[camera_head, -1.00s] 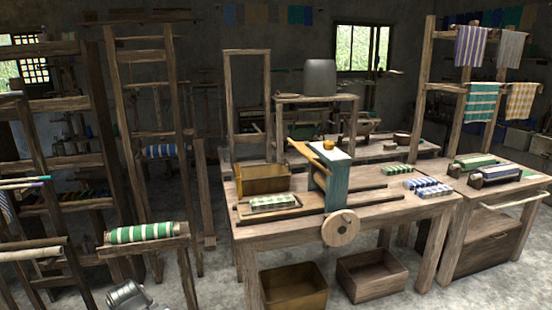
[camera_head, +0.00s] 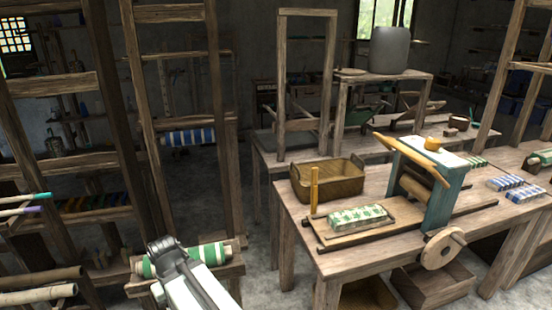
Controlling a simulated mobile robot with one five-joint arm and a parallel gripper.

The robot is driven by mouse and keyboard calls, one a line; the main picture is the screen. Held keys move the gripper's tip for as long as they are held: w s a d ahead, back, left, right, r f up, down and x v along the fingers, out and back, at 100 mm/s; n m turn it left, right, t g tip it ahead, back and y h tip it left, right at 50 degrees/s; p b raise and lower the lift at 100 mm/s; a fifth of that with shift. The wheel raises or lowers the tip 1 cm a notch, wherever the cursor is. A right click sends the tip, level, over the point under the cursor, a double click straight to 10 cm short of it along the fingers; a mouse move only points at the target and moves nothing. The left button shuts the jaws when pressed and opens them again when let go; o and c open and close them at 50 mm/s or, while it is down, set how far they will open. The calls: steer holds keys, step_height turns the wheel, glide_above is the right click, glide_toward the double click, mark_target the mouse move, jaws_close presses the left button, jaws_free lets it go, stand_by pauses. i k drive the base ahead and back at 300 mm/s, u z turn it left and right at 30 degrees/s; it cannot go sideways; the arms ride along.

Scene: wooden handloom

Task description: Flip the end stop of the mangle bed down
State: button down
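The mangle (camera_head: 440,190) is a teal frame with wooden rollers on the table at right. Its flat wooden bed (camera_head: 345,236) reaches out to the left, with a green-and-white patterned cloth bundle (camera_head: 360,217) on it. A thin yellow post (camera_head: 314,190) stands upright at the bed's left end; it looks like the end stop, in its raised position. My gripper (camera_head: 163,246) is at lower left on my white and grey arm, well left of the post and apart from it. It overlaps a green-and-white striped roll in the picture. Its fingers are too small and dark to read.
A brown wooden bin (camera_head: 328,185) stands right behind the post. The striped roll (camera_head: 205,256) lies on a wooden stand at lower left. Floor shows between that stand and the table.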

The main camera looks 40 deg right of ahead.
mark_target(314, 187)
steer(key=u, duration=0.15)
steer(key=i, duration=0.9)
steer(key=u, duration=0.5)
steer(key=k, duration=0.9)
steer(key=u, duration=0.2)
steer(key=i, duration=0.9)
steer(key=z, duration=0.1)
